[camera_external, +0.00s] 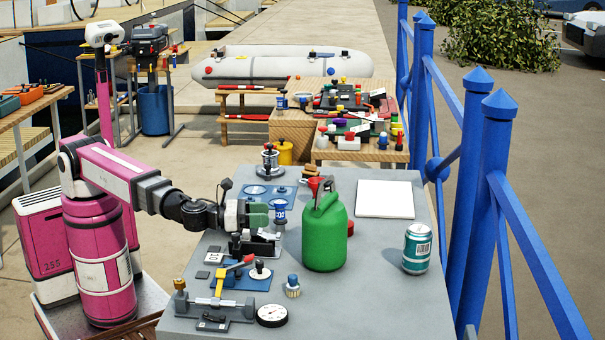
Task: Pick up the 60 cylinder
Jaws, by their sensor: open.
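I cannot read the number 60 on anything, so I cannot tell for certain which piece is the 60 cylinder. Small upright cylinder-like pieces stand on the grey table (375,295). One is a blue-and-white piece (280,213) just right of my gripper. Another is a blue-topped piece with a pale base (292,286) near the front. A dark-knobbed piece (260,270) stands on a blue plate (238,281). My gripper (262,216) is open above the left part of the table, over a black-and-grey fixture (256,245). Nothing visible is held in it.
A green jerrycan (325,232) stands right of my gripper, with a can (417,248) further right. A white board (385,199) lies at the back right. A vice-like tool (215,308) and round dial (272,316) are in front. The table's front right is clear.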

